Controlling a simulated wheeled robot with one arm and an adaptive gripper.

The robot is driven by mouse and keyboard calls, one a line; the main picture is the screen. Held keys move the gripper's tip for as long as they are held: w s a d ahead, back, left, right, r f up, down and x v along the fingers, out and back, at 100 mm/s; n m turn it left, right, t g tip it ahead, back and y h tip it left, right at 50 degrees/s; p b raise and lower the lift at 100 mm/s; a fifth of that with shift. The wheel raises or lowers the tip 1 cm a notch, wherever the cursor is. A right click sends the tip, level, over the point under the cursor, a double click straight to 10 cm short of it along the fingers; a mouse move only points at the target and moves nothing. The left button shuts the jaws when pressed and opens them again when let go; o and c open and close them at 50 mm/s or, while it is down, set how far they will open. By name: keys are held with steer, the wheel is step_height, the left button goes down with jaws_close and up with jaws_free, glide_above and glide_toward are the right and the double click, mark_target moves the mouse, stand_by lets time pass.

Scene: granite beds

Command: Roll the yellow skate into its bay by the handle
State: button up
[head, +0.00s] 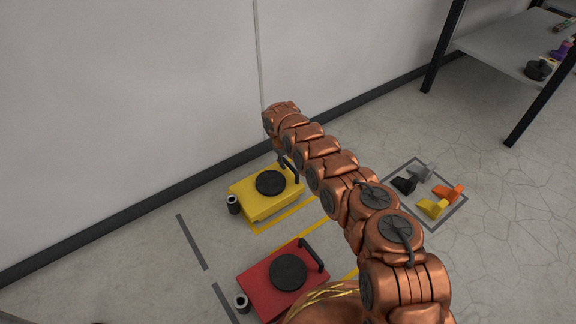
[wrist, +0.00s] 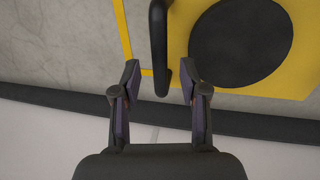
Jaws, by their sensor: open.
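The yellow skate (head: 262,203) is a low flat cart with a round black pad, standing on the floor near the wall in the head view. It also shows in the wrist view (wrist: 304,60). Its black handle (head: 290,170) is at its right end, partly hidden by my arm. In the wrist view my gripper (wrist: 161,80) is open, with the end of the handle (wrist: 159,45) between its two fingertips and no visible grip on it. Yellow floor lines (head: 299,211) mark a bay around part of the skate.
A red skate (head: 259,283) with a black handle stands in front of the yellow one. Small grey, black, orange and yellow pieces (head: 432,208) lie in a grey floor square at right. A shelf (head: 510,45) stands at back right. The wall (head: 130,90) is close behind.

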steer(key=shift+d+f, duration=0.15)
steer(key=shift+f, duration=0.75)
steer(key=shift+w, duration=0.1)
steer(key=shift+c, duration=0.3)
jaws_close()
